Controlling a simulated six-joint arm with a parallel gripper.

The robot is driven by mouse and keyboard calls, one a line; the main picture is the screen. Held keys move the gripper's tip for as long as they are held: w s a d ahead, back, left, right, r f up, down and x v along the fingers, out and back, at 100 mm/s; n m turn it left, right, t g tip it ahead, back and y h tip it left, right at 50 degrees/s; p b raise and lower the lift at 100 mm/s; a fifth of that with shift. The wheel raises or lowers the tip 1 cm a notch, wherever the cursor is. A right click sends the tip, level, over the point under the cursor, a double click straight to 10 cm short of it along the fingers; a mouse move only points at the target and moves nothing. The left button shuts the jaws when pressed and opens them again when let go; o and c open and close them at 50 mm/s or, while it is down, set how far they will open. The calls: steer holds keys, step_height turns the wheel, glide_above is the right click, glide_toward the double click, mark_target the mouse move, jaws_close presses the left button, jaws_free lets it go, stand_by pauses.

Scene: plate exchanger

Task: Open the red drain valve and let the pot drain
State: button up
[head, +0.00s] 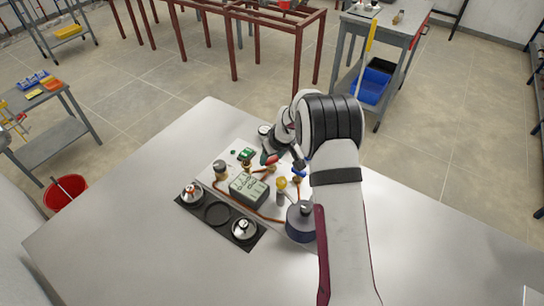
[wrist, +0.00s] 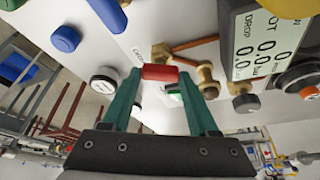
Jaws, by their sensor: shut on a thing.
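The red drain valve handle (wrist: 160,73) is a short red bar on a brass fitting (wrist: 207,82). My gripper (wrist: 160,76) has its green fingers on either side of the handle and is shut on it. In the head view my gripper (head: 268,161) reaches down to the white panel (head: 230,152), among brass fittings and copper pipe. The handle is small there and partly hidden by the fingers. The grey display box (head: 249,188) stands beside it; in the wrist view its screen (wrist: 262,45) shows zeros. I cannot tell which part is the pot, and no liquid shows.
A yellow knob (head: 281,183), a dark blue round part (head: 302,222) and a grey cylinder (head: 221,170) stand close by. A black tray (head: 217,232) with round discs lies in front. Blue knobs (wrist: 65,38) show in the wrist view. The table's left part (head: 125,220) is clear.

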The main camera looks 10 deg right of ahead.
steer(key=n+y, duration=0.1)
steer(key=n, duration=0.1)
steer(key=n+g, duration=0.1)
steer(key=n, duration=0.2)
steer(key=shift+w+d+y, duration=0.1)
steer(key=shift+y, duration=0.3)
steer(key=shift+n, duration=0.4)
steer(key=o, duration=1.4)
steer(key=v, duration=1.6)
steer(key=shift+w, duration=0.2)
